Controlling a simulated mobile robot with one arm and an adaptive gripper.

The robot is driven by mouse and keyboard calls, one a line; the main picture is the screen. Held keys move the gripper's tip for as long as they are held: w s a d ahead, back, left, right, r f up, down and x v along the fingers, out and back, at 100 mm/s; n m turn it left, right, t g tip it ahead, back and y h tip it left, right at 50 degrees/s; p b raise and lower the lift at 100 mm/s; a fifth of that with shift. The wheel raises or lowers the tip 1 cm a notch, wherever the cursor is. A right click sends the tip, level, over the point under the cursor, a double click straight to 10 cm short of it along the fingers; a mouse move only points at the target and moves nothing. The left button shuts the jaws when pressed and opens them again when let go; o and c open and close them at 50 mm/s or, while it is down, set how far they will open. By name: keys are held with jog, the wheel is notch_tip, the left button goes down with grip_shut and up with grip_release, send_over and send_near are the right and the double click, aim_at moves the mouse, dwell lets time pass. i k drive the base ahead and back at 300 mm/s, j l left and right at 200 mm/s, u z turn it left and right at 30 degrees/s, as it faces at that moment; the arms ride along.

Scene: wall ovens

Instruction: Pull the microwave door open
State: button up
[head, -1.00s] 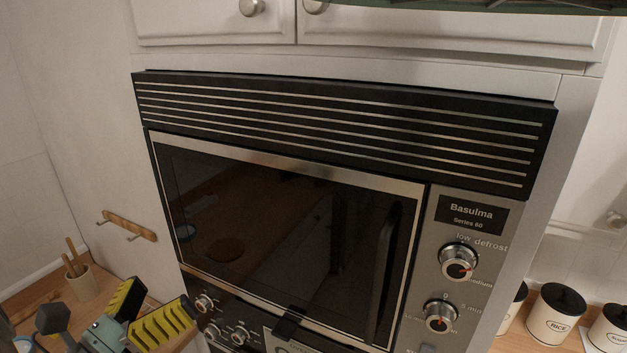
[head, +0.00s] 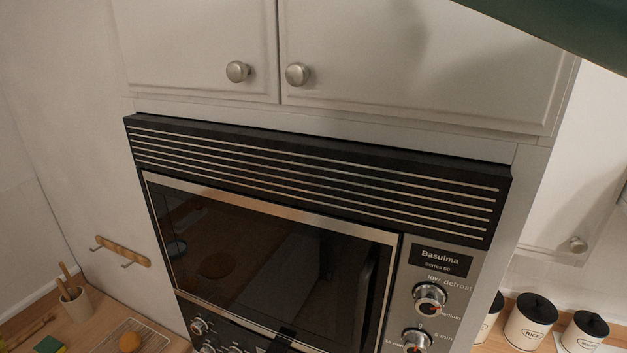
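The built-in microwave door (head: 270,262) is a dark glass panel with a metal frame, and it looks shut. A dark vertical handle (head: 368,295) shows at the right side of the door, its lower end near the picture's bottom. The control panel (head: 432,270) with the Basulma label and knobs is to the right of the door. A dark green part of my own body crosses the top right corner.
White cupboards (head: 200,50) with round knobs are above the microwave. A wooden hook rail (head: 122,250) and a utensil pot (head: 75,303) are at left. Black-lidded canisters (head: 530,322) stand on the counter at right. Lower knobs (head: 199,326) show below the door.

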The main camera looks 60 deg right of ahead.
aim_at(319, 280)
jog(key=k+l, duration=0.2)
jog(key=k, duration=0.25)
jog(key=k+l+u, duration=0.1)
jog(key=k, duration=0.4)
jog(key=l, duration=0.3)
jog(key=k, duration=0.05)
